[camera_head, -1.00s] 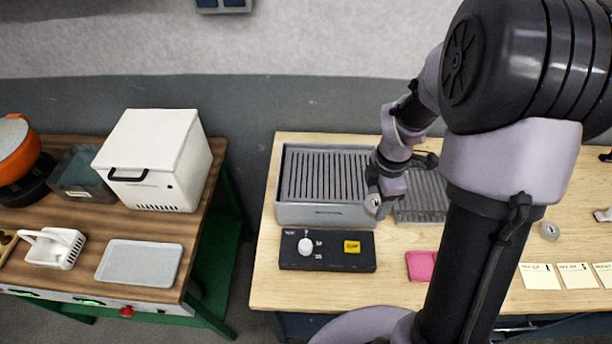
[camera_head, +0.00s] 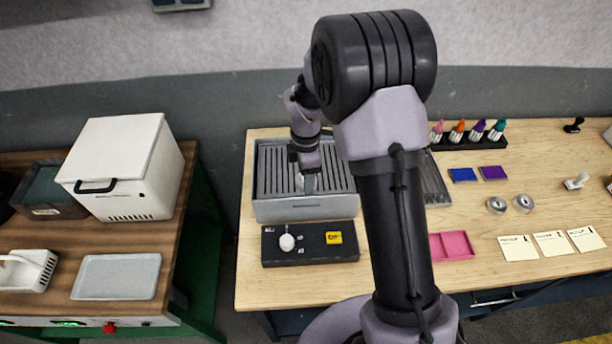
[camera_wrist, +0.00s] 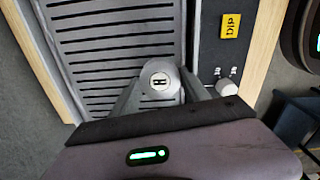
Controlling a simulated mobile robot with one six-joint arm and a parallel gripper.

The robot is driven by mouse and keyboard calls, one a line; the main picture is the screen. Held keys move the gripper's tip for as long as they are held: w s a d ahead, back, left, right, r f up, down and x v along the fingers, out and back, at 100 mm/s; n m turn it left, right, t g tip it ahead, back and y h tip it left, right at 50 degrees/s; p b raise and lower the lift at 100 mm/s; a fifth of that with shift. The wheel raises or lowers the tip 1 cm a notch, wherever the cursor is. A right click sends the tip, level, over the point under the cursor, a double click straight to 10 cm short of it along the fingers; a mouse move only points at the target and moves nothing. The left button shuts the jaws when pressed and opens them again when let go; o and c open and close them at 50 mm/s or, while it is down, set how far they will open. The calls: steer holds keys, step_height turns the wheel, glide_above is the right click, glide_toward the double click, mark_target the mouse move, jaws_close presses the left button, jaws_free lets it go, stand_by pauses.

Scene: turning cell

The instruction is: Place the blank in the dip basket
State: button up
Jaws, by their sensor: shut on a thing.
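My gripper (camera_wrist: 158,92) is shut on the blank (camera_wrist: 160,80), a small round grey metal piece with a dark mark on its top face. In the head view my gripper (camera_head: 307,184) hangs over a grey box (camera_head: 300,209) with a slotted top; the blank is hard to make out there. The slotted top (camera_wrist: 108,52) lies below the blank in the wrist view; the gap between them cannot be told. A white basket with a handle (camera_head: 36,270), possibly the dip basket, stands at the left edge of the head view, partly cut off.
A black panel (camera_head: 272,257) with a white knob and yellow DIP label (camera_head: 333,238) lies before the slotted box. A white lidded box (camera_head: 122,168) and grey tray (camera_head: 117,277) stand on the left table. A gap separates the tables. A pink tray (camera_head: 455,245) lies right.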

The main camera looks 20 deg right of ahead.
steer(key=shift+f+b, duration=0.35)
steer(key=shift+f, duration=0.3)
steer(key=o, duration=1.2)
steer(key=s+a+r+m+t+p, duration=0.1)
steer(key=s+r+m+p, duration=0.1)
steer(key=r, duration=0.9)
steer(key=s+r+m+p, duration=0.1)
steer(key=s+r+m, duration=0.15)
steer(key=r, duration=0.75)
steer(key=s+a+r+m+t, duration=0.1)
steer(key=s+r+m, duration=0.1)
steer(key=s+m, duration=0.3)
steer(key=s+a+r+m+t+y, duration=0.1)
steer(key=s+r+m+t, duration=0.1)
steer(key=s+m, duration=0.4)
steer(key=s+a+r+m+t+y, duration=0.1)
steer(key=s+r+m, duration=0.2)
steer(key=s+m, duration=0.3)
steer(key=shift+s+a+r+m+t, duration=0.1)
steer(key=shift+s+r+m+t, duration=0.1)
steer(key=shift+s, duration=0.65)
steer(key=shift+s+r+m+t, duration=0.1)
steer(key=shift+s+r+t, duration=0.1)
steer(key=shift+s, duration=0.65)
